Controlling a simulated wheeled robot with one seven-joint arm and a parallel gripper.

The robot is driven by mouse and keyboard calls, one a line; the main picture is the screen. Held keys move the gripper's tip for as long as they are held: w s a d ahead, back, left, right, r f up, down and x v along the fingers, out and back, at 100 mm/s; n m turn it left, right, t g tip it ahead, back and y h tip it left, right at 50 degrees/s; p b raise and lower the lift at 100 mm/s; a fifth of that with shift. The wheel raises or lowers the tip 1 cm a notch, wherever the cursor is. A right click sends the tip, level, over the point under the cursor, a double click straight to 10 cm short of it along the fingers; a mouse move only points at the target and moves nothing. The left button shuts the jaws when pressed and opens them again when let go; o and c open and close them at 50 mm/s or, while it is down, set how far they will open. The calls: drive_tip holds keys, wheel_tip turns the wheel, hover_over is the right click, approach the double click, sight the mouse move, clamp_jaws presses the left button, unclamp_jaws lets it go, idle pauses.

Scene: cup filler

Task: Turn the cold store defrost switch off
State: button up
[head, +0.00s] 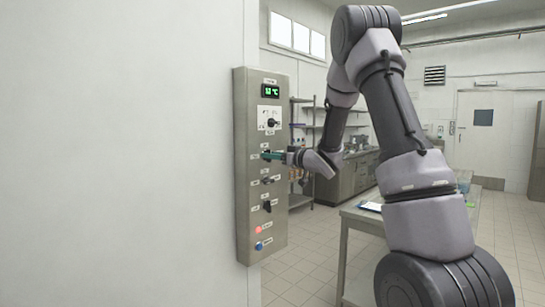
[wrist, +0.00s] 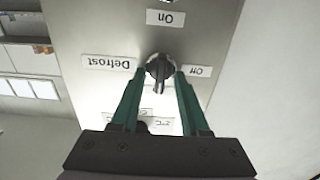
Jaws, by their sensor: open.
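The defrost switch (wrist: 159,68) is a small dark rotary knob on the steel panel (wrist: 215,40). The wrist view shows it upside down, with labels "Defrost" (wrist: 109,62) on the left, "Off" (wrist: 196,71) on the right and "On" (wrist: 166,18) above. The knob's grip points down in that picture; I cannot tell which setting this is. My gripper (wrist: 159,74) is open, its green fingers one on each side of the knob. Contact is unclear. In the head view my gripper (head: 272,155) reaches the panel from the right and hides the switch.
The control panel (head: 243,200) is on the end of a white wall (head: 120,150). It has a green display (head: 271,91), another knob above, more switches below, and red (head: 258,230) and blue (head: 259,246) buttons. A steel table (head: 350,215) stands to the right.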

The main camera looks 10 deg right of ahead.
clamp_jaws()
drive_tip(key=shift+n, duration=0.3)
drive_tip(key=shift+s+a+f+n, duration=0.1)
drive_tip(key=shift+f+n, duration=0.05)
drive_tip(key=shift+n, duration=4.15)
drive_tip(key=shift+s+a+f+n, duration=0.1)
drive_tip(key=shift+f+n, duration=0.05)
drive_tip(key=shift+n, duration=4.15)
